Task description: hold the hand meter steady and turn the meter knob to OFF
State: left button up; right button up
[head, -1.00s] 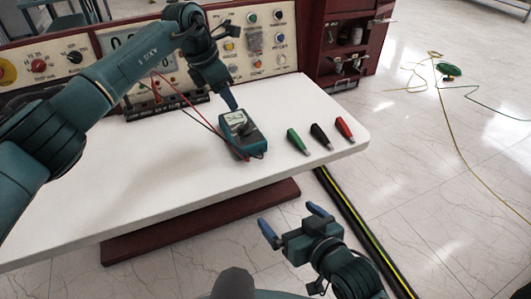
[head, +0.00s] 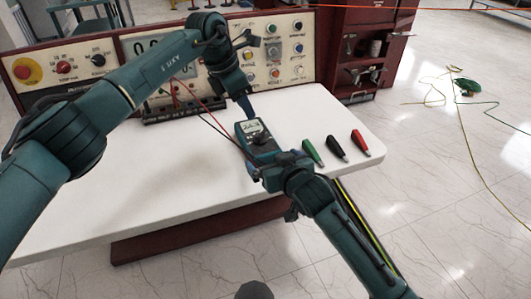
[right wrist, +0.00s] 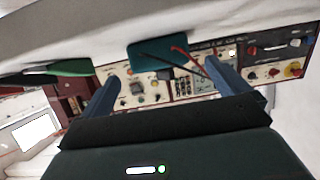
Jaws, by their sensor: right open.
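The teal hand meter (head: 253,127) lies on the white table with its grey display lit. Its round dark knob (head: 260,139) is below the display, close to my right gripper. My left gripper (head: 249,110) points down at the meter's top end; its fingers overlap in view, so I cannot tell their gap or whether they touch the meter. My right gripper (head: 262,165) is open at the meter's lower end and hides part of it. In the right wrist view, the meter (right wrist: 155,55) shows beyond and between the two spread fingers (right wrist: 168,88).
Green (head: 313,152), black (head: 337,149) and red (head: 361,143) plugs lie right of the meter. Red and black leads (head: 205,108) run from the meter toward the control panel (head: 270,55) behind. The white table (head: 150,170) is clear at front left.

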aim_at(259, 133)
jog(key=x, duration=0.7)
jog(key=shift+w+a+f, duration=0.1)
jog(key=shift+w+f, duration=0.05)
jog(key=shift+w, duration=0.2)
jog(key=shift+c, duration=0.6)
jog(key=c, duration=1.2)
pick_arm(q)
jog(key=n, duration=0.1)
jog(key=s+n, duration=0.1)
jog(key=n, duration=0.1)
jog(key=shift+s+d+r+n+t+y, duration=0.25)
jog(key=shift+d+r+n+t+y, duration=0.05)
jog(key=shift+d+r+t+y, duration=0.1)
jog(key=shift+c, duration=0.3)
pick_arm(e)
jog(key=shift+o, duration=0.2)
pick_arm(q)
jog(key=f+n, duration=0.1)
jog(key=f, duration=0.2)
jog(key=w+d+f+n+t, duration=0.1)
jog(key=f+n, duration=0.1)
jog(key=f, duration=0.1)
jog(key=w+d+f+n+y, duration=0.1)
jog(key=f, duration=0.2)
jog(key=shift+w+d+f+n, duration=0.2)
jog(key=shift+f+n, duration=0.15)
jog(key=shift+n, duration=0.05)
grip_shut()
